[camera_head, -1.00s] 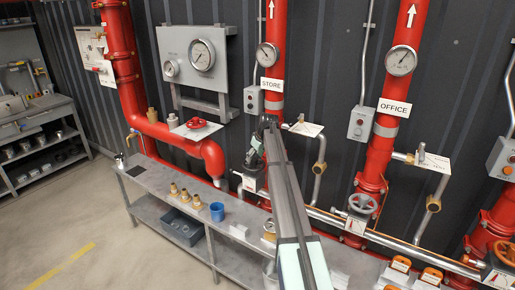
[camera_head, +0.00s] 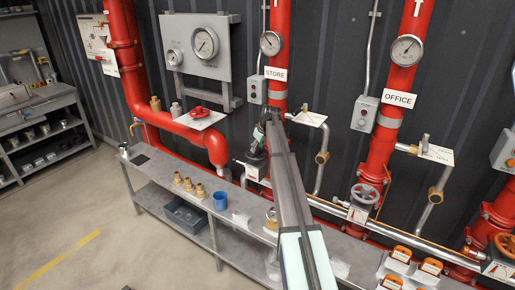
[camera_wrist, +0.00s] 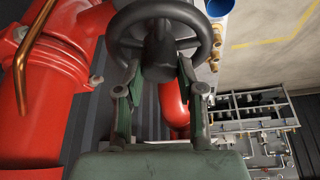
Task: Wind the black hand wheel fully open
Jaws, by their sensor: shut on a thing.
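The black hand wheel (camera_wrist: 163,35) fills the top middle of the wrist view, with its rim, dark hub and spokes showing. My gripper (camera_wrist: 160,75) is shut on the wheel. Its two green-grey fingers reach the lower rim, one on each side of the hub. In the head view, my gripper (camera_head: 257,150) is at the red STORE pipe, behind the long grey arm link. The wheel is mostly hidden there by my arm, and its turn position cannot be told.
The STORE riser (camera_head: 281,35) stands behind my gripper. The OFFICE riser (camera_head: 405,55) with a grey hand wheel (camera_head: 364,194) is to the right. A red wheel (camera_head: 199,112) is at left. A bench (camera_head: 150,178) below bears brass fittings and a blue cup (camera_head: 221,200).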

